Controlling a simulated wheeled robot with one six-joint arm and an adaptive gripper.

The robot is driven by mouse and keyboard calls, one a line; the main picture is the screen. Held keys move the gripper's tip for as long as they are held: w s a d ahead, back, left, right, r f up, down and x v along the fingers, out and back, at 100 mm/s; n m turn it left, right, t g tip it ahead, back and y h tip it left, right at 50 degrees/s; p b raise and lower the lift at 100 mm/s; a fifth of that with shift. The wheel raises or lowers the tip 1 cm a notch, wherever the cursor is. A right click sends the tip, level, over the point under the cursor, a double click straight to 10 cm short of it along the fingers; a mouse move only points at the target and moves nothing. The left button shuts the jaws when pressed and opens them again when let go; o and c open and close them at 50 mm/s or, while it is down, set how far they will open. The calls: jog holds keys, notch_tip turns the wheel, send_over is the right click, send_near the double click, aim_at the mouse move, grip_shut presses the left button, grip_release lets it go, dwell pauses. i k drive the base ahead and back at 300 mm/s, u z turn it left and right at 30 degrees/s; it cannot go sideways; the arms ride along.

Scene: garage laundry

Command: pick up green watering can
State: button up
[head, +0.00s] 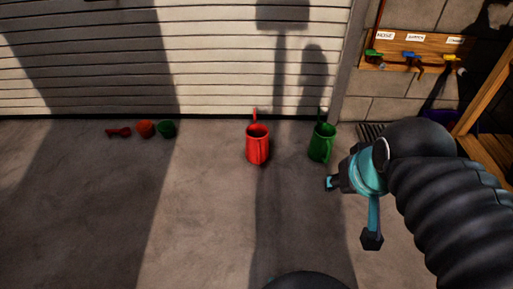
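The green watering can (321,145) stands upright on the concrete floor near the foot of the white garage door, right of the picture's middle. My gripper (350,211) is in front of the can and to its right in the picture, apart from it. Its two teal fingers with dark tips are spread wide, with nothing between them. A red watering can (257,148) of similar shape stands upright to the left of the green one, with a gap between them.
Small red (146,129) and green (167,129) objects and a dark red one (119,132) lie farther left by the door. A dark floor grate (370,131) lies right of the green can. A labelled tap board (416,50) hangs on the block wall. Wooden framing (490,105) stands at right. The floor (205,215) at centre-left is clear.

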aim_at(322, 145)
jog(key=z, duration=1.15)
jog(key=k, duration=0.5)
jog(key=z, duration=0.9)
jog(key=i, duration=2)
jog(key=u, duration=0.7)
